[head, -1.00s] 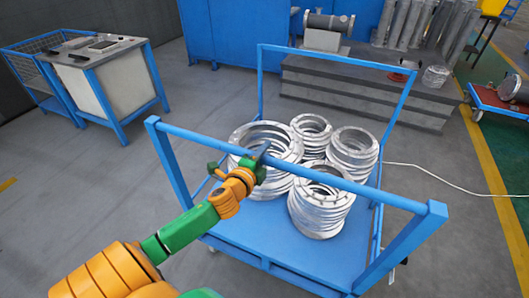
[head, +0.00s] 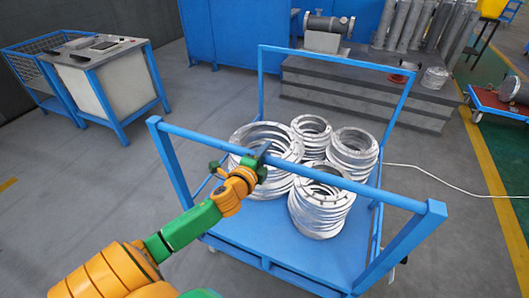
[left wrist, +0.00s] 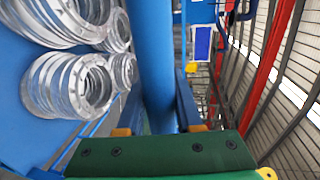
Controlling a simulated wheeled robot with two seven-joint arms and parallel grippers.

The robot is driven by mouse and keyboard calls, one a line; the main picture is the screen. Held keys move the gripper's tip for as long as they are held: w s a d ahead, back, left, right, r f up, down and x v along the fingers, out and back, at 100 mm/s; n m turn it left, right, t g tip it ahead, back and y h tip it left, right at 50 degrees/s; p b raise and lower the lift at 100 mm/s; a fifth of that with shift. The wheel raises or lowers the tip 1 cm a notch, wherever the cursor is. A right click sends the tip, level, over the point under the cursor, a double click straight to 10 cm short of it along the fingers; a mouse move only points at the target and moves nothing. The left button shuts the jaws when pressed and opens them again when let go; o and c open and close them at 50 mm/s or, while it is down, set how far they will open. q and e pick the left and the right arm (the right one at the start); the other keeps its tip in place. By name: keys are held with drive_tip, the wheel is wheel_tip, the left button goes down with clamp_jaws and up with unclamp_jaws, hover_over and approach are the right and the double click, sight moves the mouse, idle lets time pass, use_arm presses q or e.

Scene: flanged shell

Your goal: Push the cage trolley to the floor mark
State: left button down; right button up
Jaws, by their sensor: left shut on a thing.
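The blue cage trolley (head: 235,233) stands in front of me with a flat deck and a tall blue frame at its near and far ends. Several stacks of silver flanged rings (head: 320,205) sit on its deck. My left gripper (head: 261,156) is shut on the near top bar (head: 330,178), left of the bar's middle. In the left wrist view the blue bar (left wrist: 152,55) runs between the two fingers of the gripper (left wrist: 158,112). My right gripper is not in view. I cannot make out which marking is the floor mark.
A grey stepped platform (head: 345,88) with metal parts stands behind the trolley. A control cabinet (head: 120,80) stands at the left, and a red cart (head: 497,104) at the right. A thin white cable (head: 440,178) lies right of the trolley beside a yellow floor line (head: 490,175). Grey floor at left is clear.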

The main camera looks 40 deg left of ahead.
use_arm(q)
drive_tip(key=shift+w+a+r, duration=0.15)
drive_tip(key=shift+w+r, duration=0.05)
drive_tip(key=shift+w, duration=0.2)
drive_tip(key=shift+w+a+r, duration=0.1)
drive_tip(key=shift+w+r, duration=0.05)
drive_tip(key=shift+w, duration=0.25)
drive_tip(key=c, duration=0.6)
unclamp_jaws()
drive_tip(key=shift+w+f, duration=0.25)
drive_tip(key=shift+w, duration=0.1)
drive_tip(key=shift+s, duration=0.25)
drive_tip(key=v, duration=0.7)
